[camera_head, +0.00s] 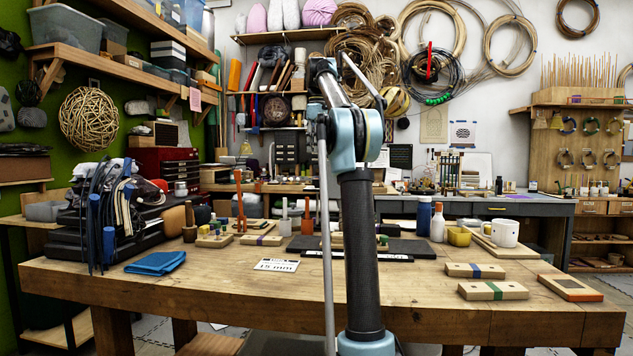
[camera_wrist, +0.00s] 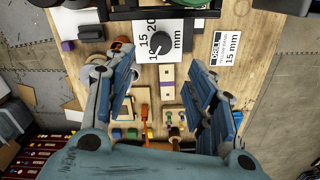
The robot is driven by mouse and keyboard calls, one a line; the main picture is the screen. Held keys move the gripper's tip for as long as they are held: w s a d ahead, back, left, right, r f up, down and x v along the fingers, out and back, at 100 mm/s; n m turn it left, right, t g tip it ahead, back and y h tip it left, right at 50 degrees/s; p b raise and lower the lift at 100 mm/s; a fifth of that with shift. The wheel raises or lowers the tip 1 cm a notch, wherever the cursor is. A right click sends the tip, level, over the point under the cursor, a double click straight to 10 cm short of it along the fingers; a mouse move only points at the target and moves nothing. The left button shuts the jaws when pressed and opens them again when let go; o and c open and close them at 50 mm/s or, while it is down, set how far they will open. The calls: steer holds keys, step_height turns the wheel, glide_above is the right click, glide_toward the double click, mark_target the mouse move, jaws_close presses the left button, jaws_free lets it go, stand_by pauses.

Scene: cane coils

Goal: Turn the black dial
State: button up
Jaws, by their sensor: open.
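The black dial (camera_wrist: 158,44) shows in the wrist view as a round dark knob on a white scale plate (camera_wrist: 174,33) marked 15, 20 and mm. My gripper (camera_wrist: 157,58) is open, its two blue-padded fingers apart and nothing between them. The dial appears in line with the gap near the fingertips, some distance beyond them; the exact distance is hard to judge. A white card (camera_wrist: 226,48) reading "DIAL" and "15 mm" lies right of the plate. It also shows in the head view (camera_head: 277,265). I cannot make out the dial in the head view, where my arm blocks the table's middle.
The wooden workbench (camera_head: 230,300) carries a folded blue cloth (camera_head: 155,263), wooden blocks with coloured bands (camera_head: 493,291), a white mug (camera_head: 505,233) and a blue bottle (camera_head: 424,217). Upright tools stand along the back. The bench's front left is mostly clear.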

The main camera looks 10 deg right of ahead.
mark_target(317, 183)
step_height(317, 183, down, 12)
steer(key=shift+r, duration=0.1)
stand_by(0.5)
steer(key=c, duration=1.1)
